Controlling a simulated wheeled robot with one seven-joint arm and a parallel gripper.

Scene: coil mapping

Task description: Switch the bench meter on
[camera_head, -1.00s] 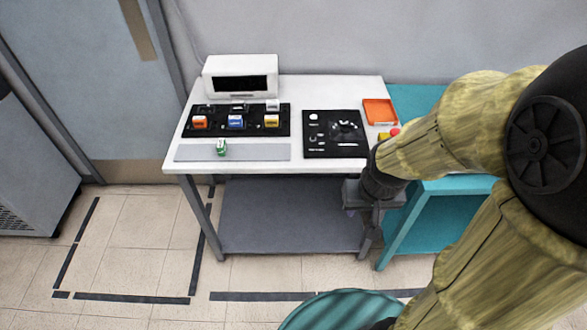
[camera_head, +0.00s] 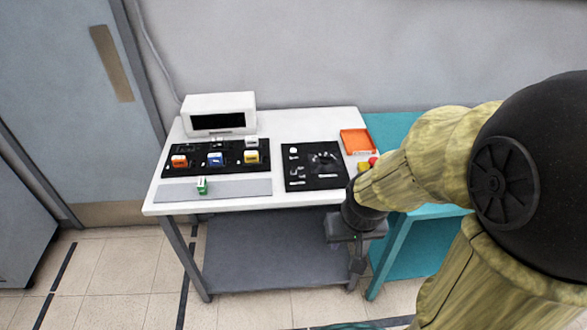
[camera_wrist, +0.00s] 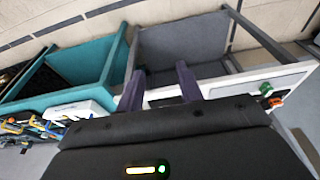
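The bench meter (camera_head: 219,113) is a white box with a black, unlit display. It stands at the back left of the white table (camera_head: 290,205). Any switch on it is too small to tell. My gripper (camera_head: 358,264) hangs low at the table's front right, well apart from the meter. In the wrist view, the two dark fingers of my gripper (camera_wrist: 160,85) stand apart with nothing between them. The meter cannot be made out in the wrist view.
A black board with coloured blocks (camera_head: 215,159) lies before the meter. A green block (camera_head: 202,186) sits on a grey strip. A black panel (camera_head: 314,166), an orange tray (camera_head: 356,142) and a red button (camera_head: 374,161) are to the right. A teal table (camera_head: 395,125) adjoins.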

